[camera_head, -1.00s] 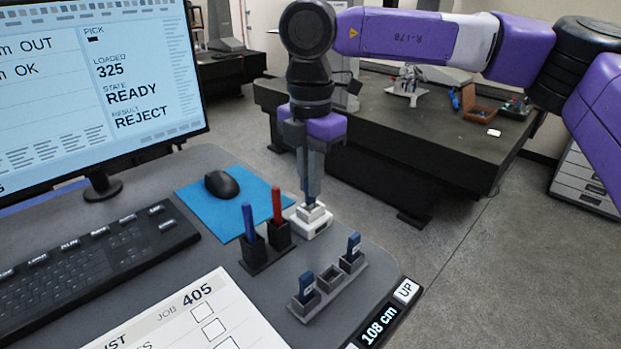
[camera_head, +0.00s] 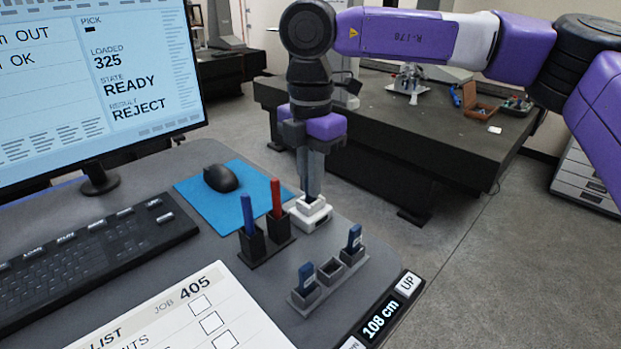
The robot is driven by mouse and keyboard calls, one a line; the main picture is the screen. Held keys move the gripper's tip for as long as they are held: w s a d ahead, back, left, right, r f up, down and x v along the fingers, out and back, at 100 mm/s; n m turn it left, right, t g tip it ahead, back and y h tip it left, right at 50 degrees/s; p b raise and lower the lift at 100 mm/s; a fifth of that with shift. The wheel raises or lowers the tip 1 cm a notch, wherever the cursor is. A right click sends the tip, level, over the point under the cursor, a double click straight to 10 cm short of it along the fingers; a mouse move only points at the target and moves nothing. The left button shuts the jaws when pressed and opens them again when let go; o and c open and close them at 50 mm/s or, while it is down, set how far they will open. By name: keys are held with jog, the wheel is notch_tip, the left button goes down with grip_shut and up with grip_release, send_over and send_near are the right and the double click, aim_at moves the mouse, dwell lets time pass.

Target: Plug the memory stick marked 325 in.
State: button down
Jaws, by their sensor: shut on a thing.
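My gripper (camera_head: 311,194) points straight down over the small white dock (camera_head: 310,217) at the desk's back right edge. It is shut on a memory stick that is mostly hidden between the fingers and the dock; its mark cannot be read. I cannot tell how deep it sits in the dock. Two blue memory sticks stand in the grey rack (camera_head: 336,287): one in the front left slot (camera_head: 306,276), one in the back right slot (camera_head: 354,239). The middle slot is empty. The monitor (camera_head: 95,85) reads LOADED 325, STATE READY, RESULT REJECT.
A dark holder (camera_head: 265,248) with a blue pen (camera_head: 247,216) and a red pen (camera_head: 276,198) stands left of the dock. A mouse (camera_head: 221,178) lies on a blue mat (camera_head: 200,196). A keyboard (camera_head: 90,250) and a job sheet (camera_head: 190,320) cover the left and front.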

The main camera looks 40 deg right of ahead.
jog(key=c, duration=1.4)
grip_release()
jog(key=shift+c, duration=0.2)
notch_tip(320, 180, up, 8)
jog(key=shift+f+b, duration=0.1)
jog(key=shift+b, duration=0.45)
